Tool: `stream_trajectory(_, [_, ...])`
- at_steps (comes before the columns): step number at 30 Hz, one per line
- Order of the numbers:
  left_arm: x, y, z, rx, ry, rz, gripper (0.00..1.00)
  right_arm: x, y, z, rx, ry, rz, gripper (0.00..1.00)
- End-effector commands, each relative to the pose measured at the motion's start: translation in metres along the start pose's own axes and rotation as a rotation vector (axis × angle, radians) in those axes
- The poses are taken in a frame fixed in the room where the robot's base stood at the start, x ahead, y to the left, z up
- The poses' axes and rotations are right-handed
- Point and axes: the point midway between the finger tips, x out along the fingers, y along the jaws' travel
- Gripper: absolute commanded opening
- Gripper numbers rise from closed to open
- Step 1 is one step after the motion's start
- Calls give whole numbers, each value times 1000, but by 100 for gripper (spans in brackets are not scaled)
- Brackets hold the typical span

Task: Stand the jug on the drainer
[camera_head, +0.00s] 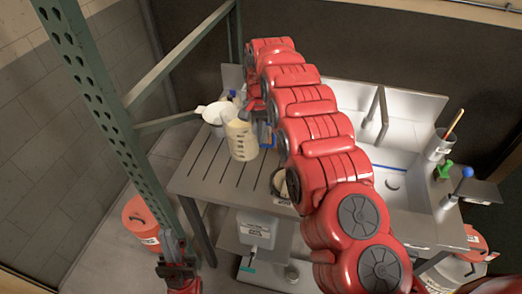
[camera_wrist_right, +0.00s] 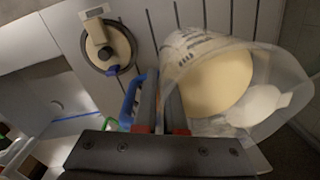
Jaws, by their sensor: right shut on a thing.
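The jug (camera_head: 241,140) is translucent with dark markings and cream-coloured contents. It looks upright over the grooved metal drainer (camera_head: 198,178); whether its base touches is unclear. In the wrist view the jug (camera_wrist_right: 262,68) fills the right side, seen from above, with a pale round patch inside. My right gripper (camera_wrist_right: 160,108) is shut at the jug's side, by a blue handle (camera_wrist_right: 131,100); the exact grip is partly hidden. In the head view my right arm hides most of that gripper. My left gripper (camera_head: 176,258) is low at the left, away from the jug; its fingers are unclear.
A white funnel-like vessel (camera_head: 212,112) stands behind the jug. A round dark-rimmed item (camera_wrist_right: 107,46) lies on the drainer nearby. The sink basin (camera_head: 392,182) is to the right. A green post (camera_head: 92,85) rises at the left. The drainer's front left is clear.

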Motion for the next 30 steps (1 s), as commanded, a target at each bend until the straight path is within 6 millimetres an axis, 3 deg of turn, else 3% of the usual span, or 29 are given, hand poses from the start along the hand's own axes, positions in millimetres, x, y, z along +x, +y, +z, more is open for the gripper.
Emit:
stream_trajectory(9, [24,-1,-4,0,0,0,0,47,2,0,-1,0,0,0])
stream_trajectory(22, [36,-2,-6,0,0,0,0,84,3,-1,-1,1,-1,0])
stream_trajectory(30, [36,-2,-6,0,0,0,0,87,2,-1,-2,3,-4,0])
